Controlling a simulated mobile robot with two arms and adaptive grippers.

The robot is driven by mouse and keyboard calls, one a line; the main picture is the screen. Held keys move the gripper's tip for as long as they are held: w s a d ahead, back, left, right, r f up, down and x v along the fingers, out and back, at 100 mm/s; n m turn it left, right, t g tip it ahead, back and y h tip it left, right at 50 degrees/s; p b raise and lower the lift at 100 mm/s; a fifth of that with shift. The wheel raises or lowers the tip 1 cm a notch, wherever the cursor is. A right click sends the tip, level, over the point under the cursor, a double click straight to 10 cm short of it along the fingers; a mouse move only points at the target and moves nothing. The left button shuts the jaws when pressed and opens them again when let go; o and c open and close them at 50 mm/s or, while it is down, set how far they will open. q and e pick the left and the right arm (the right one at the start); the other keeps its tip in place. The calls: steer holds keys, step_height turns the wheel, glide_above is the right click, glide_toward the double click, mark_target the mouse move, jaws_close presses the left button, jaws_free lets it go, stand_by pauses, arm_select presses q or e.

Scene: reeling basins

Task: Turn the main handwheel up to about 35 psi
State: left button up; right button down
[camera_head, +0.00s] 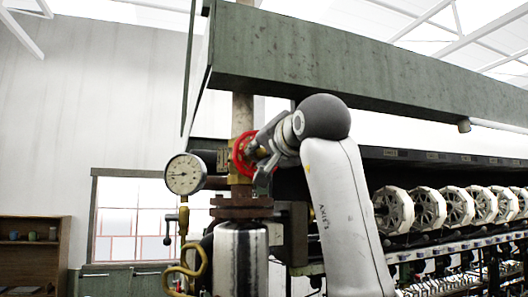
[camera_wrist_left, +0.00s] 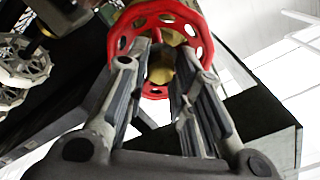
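The red main handwheel (camera_head: 240,155) sits on a brass valve body above a flanged pipe. My left gripper (camera_head: 259,163) is at the wheel's right side in the head view, its fingers pointing at the wheel. In the left wrist view the wheel's red rim (camera_wrist_left: 205,38) spans the top, in front of my left gripper (camera_wrist_left: 161,65). The two fingers are apart, with the brass hub showing between them; contact with the wheel cannot be told. The round white pressure gauge (camera_head: 184,174) is left of the wheel; its numbers are too small to read. My right gripper is out of view.
A long green beam (camera_head: 330,55) runs overhead above the valve. A row of white reels (camera_head: 430,208) lies to the right. A wooden shelf (camera_head: 35,250) stands far left.

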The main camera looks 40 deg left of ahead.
arm_select(q)
jaws_close()
steer(key=n, duration=0.8)
steer(key=shift+n, duration=0.4)
steer(key=n, duration=0.4)
steer(key=shift+n, duration=0.3)
steer(key=n, duration=0.4)
steer(key=shift+n, duration=0.4)
steer(key=n, duration=0.5)
steer(key=shift+n, duration=0.4)
steer(key=n, duration=0.4)
steer(key=shift+n, duration=0.4)
steer(key=shift+r, duration=0.1)
